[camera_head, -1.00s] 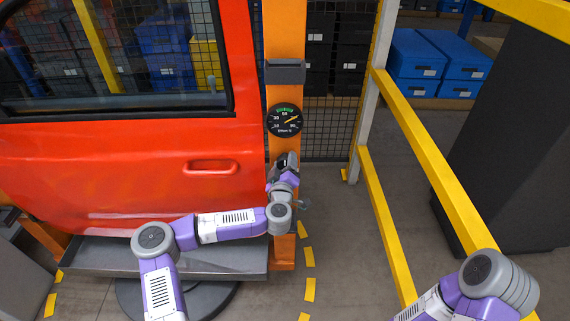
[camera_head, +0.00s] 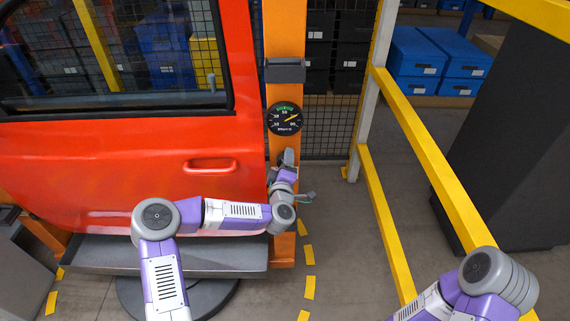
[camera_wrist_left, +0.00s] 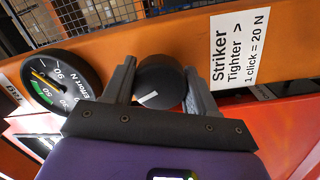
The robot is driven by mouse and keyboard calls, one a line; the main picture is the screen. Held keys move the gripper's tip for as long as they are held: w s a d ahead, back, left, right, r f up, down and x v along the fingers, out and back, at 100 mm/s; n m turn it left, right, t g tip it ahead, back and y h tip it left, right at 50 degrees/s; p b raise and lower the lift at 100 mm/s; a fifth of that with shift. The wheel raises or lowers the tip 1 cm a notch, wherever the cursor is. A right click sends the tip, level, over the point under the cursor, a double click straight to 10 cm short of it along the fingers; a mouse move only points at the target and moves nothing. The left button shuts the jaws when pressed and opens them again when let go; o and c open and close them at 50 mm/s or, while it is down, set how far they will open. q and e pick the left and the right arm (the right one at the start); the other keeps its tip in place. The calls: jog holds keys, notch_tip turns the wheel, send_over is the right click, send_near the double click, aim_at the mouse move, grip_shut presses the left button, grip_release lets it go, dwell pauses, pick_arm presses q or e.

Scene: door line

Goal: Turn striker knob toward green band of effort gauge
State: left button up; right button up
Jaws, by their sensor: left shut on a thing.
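The striker knob (camera_wrist_left: 160,82) is a dark round knob with a white mark, seen in the left wrist view. My left gripper (camera_wrist_left: 161,90) has one finger on each side of it and is shut on it. In the head view my left gripper (camera_head: 287,160) hides the knob on the orange post, below the gauge. The effort gauge (camera_head: 285,119) is a black dial with a green band at the top. Its yellow needle points up and right, to the right of the band. The gauge also shows tilted in the left wrist view (camera_wrist_left: 60,84). My right gripper is out of view.
A white label (camera_wrist_left: 240,50) reads "Striker Tighter >" with "1 click = 20 N". A red car door (camera_head: 130,165) stands left of the orange post (camera_head: 284,85). A yellow rail (camera_head: 425,155) runs on the right. Blue bins (camera_head: 455,62) stand behind.

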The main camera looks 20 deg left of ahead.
pick_arm(q)
jog(key=shift+n, duration=0.6)
jog(key=shift+b, duration=0.3)
jog(key=o, duration=1)
jog(key=shift+s+d+f+p, duration=0.1)
jog(key=shift+s+d+p, duration=0.15)
jog(key=shift+s, duration=1)
jog(key=shift+s+d+p, duration=0.25)
jog(key=shift+s, duration=1)
jog(key=shift+s+d+f+p, duration=0.1)
jog(key=shift+s+d+p, duration=0.15)
jog(key=shift+s, duration=1)
